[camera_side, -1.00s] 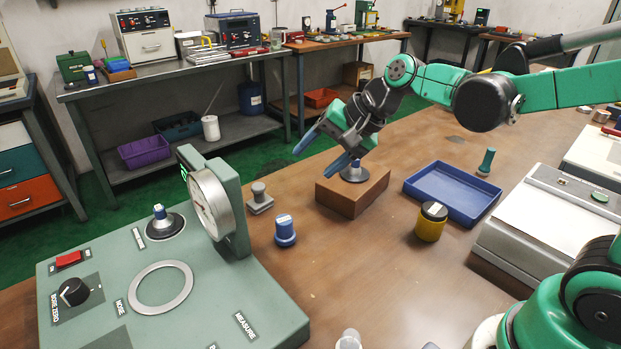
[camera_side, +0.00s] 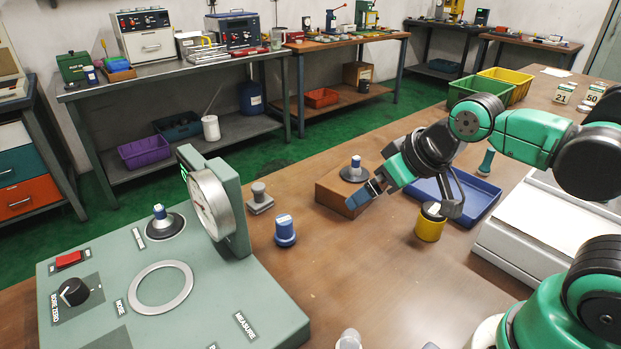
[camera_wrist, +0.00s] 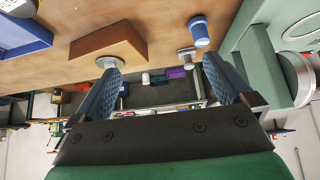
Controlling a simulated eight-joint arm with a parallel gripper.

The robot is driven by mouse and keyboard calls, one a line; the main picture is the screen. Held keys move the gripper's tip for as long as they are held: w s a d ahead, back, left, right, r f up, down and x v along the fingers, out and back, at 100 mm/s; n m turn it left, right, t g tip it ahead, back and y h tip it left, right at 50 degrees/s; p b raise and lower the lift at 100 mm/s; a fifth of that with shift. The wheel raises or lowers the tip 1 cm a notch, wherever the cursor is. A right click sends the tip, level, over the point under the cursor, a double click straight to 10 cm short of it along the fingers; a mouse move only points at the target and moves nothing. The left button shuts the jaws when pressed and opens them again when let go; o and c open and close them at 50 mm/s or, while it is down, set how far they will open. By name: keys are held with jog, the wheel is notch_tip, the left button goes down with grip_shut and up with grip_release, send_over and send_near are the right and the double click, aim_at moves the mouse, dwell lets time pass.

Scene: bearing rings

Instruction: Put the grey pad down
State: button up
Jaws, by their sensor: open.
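In the wrist view, a grey disc (camera_wrist: 110,62) shows at the block (camera_wrist: 112,42), partly behind a fingertip. A small grey piece with a square base and knob (camera_side: 259,198) stands on the table further left; I cannot tell which one the task means. My gripper (camera_side: 366,193) is at the block's right front side, apart from the pad's handle. In the wrist view, my gripper's (camera_wrist: 162,74) blue fingers are wide apart with nothing between them.
The blue tray (camera_side: 486,203) and yellow jar (camera_side: 430,226) are close to my gripper on the right. A blue knobbed piece (camera_side: 285,231) stands left of the block. The green gauge stand (camera_side: 215,300) fills the front left. The table in front of the block is clear.

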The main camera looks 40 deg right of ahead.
jog(key=w+a+r, duration=0.1)
jog(key=w+r, duration=0.1)
jog(key=w, duration=0.4)
jog(key=n+g, duration=0.2)
send_near(261, 187)
jog(key=d+f, duration=0.1)
jog(key=d, duration=0.1)
jog(key=shift+n+g+y, duration=0.3)
jog(key=shift+y, duration=0.2)
jog(key=x, duration=0.3)
jog(key=a+x, duration=0.1)
jog(key=x, duration=0.1)
jog(key=shift+w+r, duration=0.15)
jog(key=shift+w, duration=0.2)
jog(key=shift+x, duration=3.35)
jog(key=shift+a, duration=0.1)
jog(key=c, duration=1.4)
jog(key=shift+r, duration=0.15)
